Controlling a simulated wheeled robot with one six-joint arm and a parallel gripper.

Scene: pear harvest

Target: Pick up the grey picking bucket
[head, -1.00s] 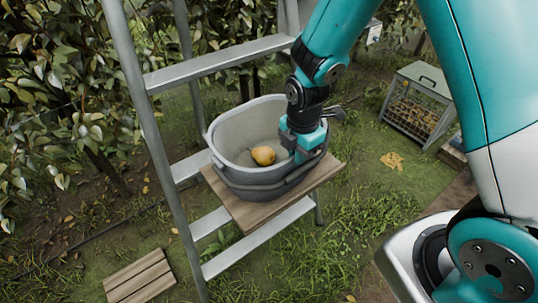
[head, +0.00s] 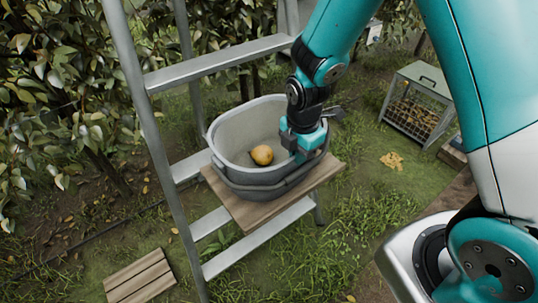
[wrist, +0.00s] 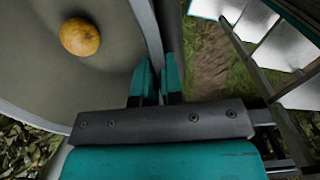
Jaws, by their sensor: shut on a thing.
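The grey picking bucket (head: 250,118) stands upright on a wooden board on the ladder in the head view. One yellow pear (head: 262,155) lies inside it, and the pear also shows in the wrist view (wrist: 80,37). My gripper (head: 303,150) is at the bucket's right side, pointing down. In the wrist view, my gripper's fingers (wrist: 159,80) are shut on the bucket wall (wrist: 148,28), one finger on each side. The fingertips are hidden in the head view. I see no clear gap between bucket and board.
The wooden board (head: 245,213) rests across the metal ladder (head: 207,67), whose rails stand close to the bucket. A wire-sided crate (head: 418,103) stands at right. A slatted wooden piece (head: 139,277) lies at lower left. Leafy bushes (head: 55,90) crowd the left.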

